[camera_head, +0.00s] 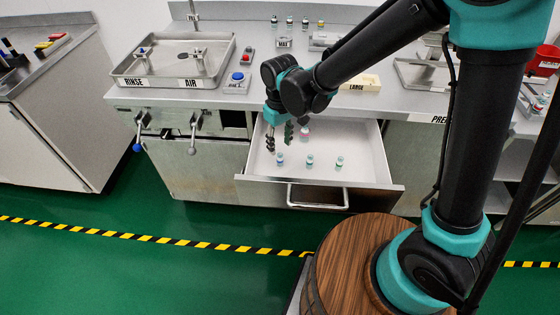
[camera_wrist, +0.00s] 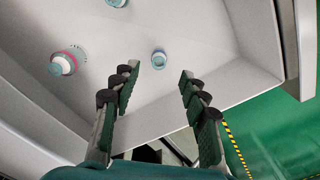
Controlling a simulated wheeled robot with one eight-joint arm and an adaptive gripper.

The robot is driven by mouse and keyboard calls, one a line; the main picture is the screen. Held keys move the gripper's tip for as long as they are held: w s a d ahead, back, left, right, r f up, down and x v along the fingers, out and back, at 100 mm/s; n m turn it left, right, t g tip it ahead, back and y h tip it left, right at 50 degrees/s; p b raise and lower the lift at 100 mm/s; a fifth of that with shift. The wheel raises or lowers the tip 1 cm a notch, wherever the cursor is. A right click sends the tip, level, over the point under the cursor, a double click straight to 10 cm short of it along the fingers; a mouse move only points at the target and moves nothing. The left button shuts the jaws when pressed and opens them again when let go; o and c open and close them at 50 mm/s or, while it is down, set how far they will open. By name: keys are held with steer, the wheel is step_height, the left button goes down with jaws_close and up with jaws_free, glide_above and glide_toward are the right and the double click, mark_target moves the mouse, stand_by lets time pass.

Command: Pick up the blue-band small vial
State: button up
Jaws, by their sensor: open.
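The blue-band small vial (camera_head: 280,159) stands in the open drawer, toward its front left. In the wrist view a small pale vial with a bluish cap (camera_wrist: 158,59) lies ahead of the gap between my fingertips; it looks like the same one. My gripper (camera_head: 279,143) hangs over the left part of the drawer, just behind the blue vial in the head view. Its dark ridged fingers are apart in the wrist view (camera_wrist: 158,80), with nothing between them. The vial is not touched by either finger.
A pink-band vial (camera_head: 305,132) stands behind to the right; it also shows in the wrist view (camera_wrist: 64,63). Two teal-capped vials (camera_head: 310,160) (camera_head: 340,161) stand to the right. The drawer (camera_head: 370,160) has raised walls. A sink tray (camera_head: 120,72) sits on the counter.

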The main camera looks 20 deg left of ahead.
mark_target(280, 155)
steer(key=shift+f, duration=3.25)
steer(key=c, duration=0.8)
